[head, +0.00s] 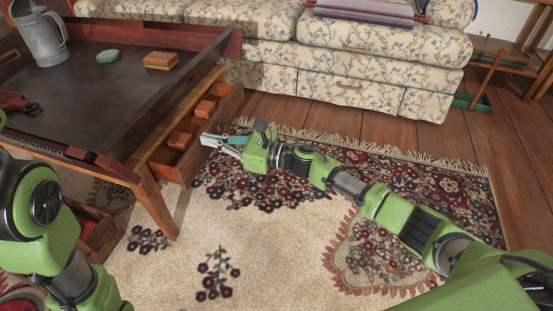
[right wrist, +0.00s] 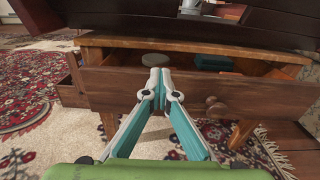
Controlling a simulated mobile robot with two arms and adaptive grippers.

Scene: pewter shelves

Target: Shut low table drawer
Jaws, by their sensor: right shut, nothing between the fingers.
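The low table (head: 100,75) stands at the left, with a wooden drawer (head: 205,135) pulled out from its right side. Orange-brown blocks (head: 182,133) lie in the drawer. In the right wrist view the drawer's front panel (right wrist: 245,97) spans the picture, with a round knob (right wrist: 217,110) right of the fingers. My right gripper (head: 204,139) is shut and empty at the drawer front; its tips also show in the right wrist view (right wrist: 156,76), near the panel's top edge. I cannot tell whether they touch it. My left arm shows at the lower left, its gripper out of view.
A grey metal jug (head: 40,35), a green oval item (head: 108,56) and an orange-brown block (head: 161,61) are on the tabletop. Another open drawer (head: 100,235) shows at the lower left. A floral sofa (head: 350,65) stands behind. The patterned rug (head: 285,235) is clear.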

